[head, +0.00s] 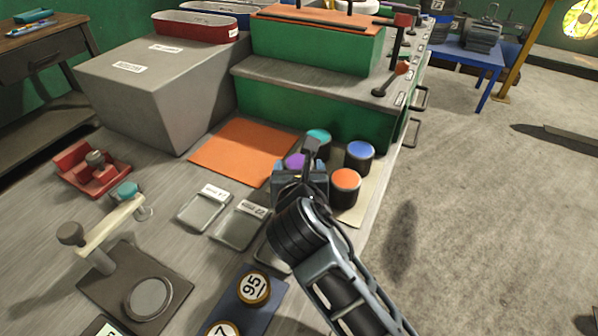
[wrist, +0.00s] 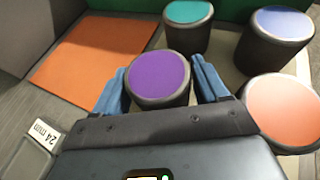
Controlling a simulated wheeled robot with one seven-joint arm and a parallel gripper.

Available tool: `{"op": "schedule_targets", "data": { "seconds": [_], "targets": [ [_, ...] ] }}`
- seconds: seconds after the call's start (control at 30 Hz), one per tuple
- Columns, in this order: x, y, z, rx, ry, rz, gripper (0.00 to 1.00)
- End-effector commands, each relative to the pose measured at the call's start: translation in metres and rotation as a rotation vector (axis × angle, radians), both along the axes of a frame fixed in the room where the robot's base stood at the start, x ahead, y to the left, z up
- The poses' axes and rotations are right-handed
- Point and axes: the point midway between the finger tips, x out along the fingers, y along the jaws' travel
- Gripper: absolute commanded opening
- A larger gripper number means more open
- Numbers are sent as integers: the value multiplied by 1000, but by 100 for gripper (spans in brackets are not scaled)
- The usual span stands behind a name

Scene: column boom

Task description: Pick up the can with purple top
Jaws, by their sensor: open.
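The can with the purple top (wrist: 159,75) stands upright on a pale mat, with a dark body. In the wrist view my gripper (wrist: 165,88) is open, with one blue finger on each side of this can. I cannot tell whether the fingers touch it. In the head view the purple top (head: 294,160) shows only partly behind my gripper (head: 297,175), which hides the can's body.
Cans with teal (head: 318,138), blue (head: 359,152) and orange (head: 345,181) tops stand close behind and to the right. An orange mat (head: 240,153) lies to the left. Green steps (head: 310,113) rise behind. Grey plates (head: 205,207) lie in front on the left.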

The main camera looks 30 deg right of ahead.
Motion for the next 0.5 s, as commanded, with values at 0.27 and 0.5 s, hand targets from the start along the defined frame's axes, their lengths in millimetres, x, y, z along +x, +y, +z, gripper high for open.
{"op": "schedule_targets", "data": {
  "seconds": [0.27,0.5],
  "targets": [
    [1,-1,0,0,-1,0,71],
    [1,-1,0,0,-1,0,48]
  ]
}}
